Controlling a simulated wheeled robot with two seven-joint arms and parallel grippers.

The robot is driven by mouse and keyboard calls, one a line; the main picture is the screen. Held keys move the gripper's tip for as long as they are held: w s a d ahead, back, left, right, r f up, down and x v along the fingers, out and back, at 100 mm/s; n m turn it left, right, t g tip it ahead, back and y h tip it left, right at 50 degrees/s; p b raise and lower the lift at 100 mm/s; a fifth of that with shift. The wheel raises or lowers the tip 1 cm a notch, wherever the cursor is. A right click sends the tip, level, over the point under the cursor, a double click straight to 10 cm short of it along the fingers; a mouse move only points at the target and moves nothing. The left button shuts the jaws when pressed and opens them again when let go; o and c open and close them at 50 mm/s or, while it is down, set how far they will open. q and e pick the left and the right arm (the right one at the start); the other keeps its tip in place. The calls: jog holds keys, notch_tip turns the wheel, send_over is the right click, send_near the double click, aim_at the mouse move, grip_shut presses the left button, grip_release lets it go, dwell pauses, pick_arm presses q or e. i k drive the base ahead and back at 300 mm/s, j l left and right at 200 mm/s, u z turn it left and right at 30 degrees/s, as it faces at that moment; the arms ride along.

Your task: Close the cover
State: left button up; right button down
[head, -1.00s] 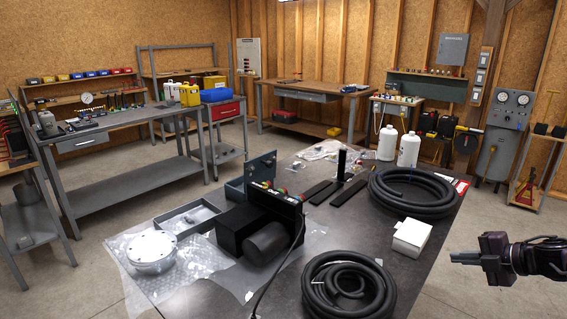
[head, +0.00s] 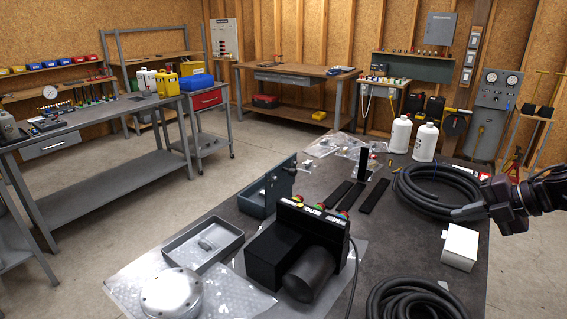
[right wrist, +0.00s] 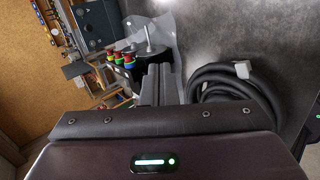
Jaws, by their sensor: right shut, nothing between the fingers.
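A blue-grey metal box (head: 255,207) stands on the dark table, with an upright blue-grey plate (head: 284,178) at its side. That plate looks like its cover, standing open, but the black unit partly hides the box. The black unit (head: 272,258) has coloured buttons on top and a cylinder in front. An open grey tray (head: 202,243) lies to its left. My right gripper (head: 456,213) is shut and empty, over the far hose coil at right, well apart from the box. Its fingers (right wrist: 160,82) show in the right wrist view. My left gripper is out of view.
A hose coil (head: 419,190) and a small white carton (head: 460,246) lie near my right gripper. Another coil (head: 415,302) is at the front. Black strips, an upright black post (head: 362,163) and white bottles (head: 398,135) stand farther back. A round metal flange (head: 172,294) lies front left.

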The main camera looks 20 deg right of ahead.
aim_at(286, 174)
jog(key=i+j, duration=0.85)
